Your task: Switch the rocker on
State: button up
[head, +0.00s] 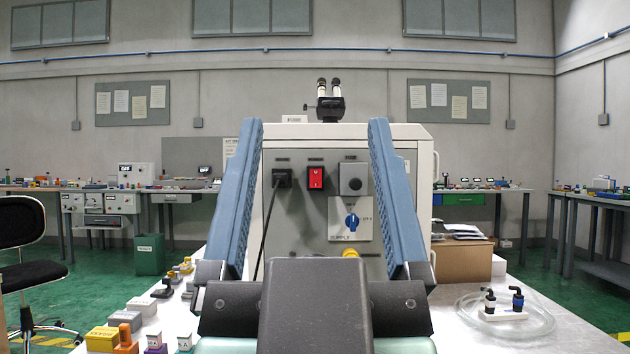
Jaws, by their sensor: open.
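A red rocker switch (316,178) sits on the grey front panel of a white machine (415,135), straight ahead in the head view. I cannot tell which side of the rocker is pressed in. My gripper (313,128) is open and empty. Its two blue fingers stand wide apart, one on each side of the panel in the picture, and the rocker shows between them. The fingers do not appear to touch the rocker. The fingers hide the panel's left and right edges, and my gripper's body hides its lower part.
A black plug with a cable (282,179) is left of the rocker. A round dark button (354,184) is right of it, above a blue rotary knob (352,221). Small blocks (103,338) line the table's left; a coiled tube (540,318) with black fittings lies right. A microscope (330,103) stands on top.

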aim_at(316, 175)
jog(key=i+l+u, duration=0.25)
jog(key=l, duration=0.3)
jog(key=i+l+u, duration=0.25)
jog(key=i+l, duration=0.15)
jog(key=l, duration=0.3)
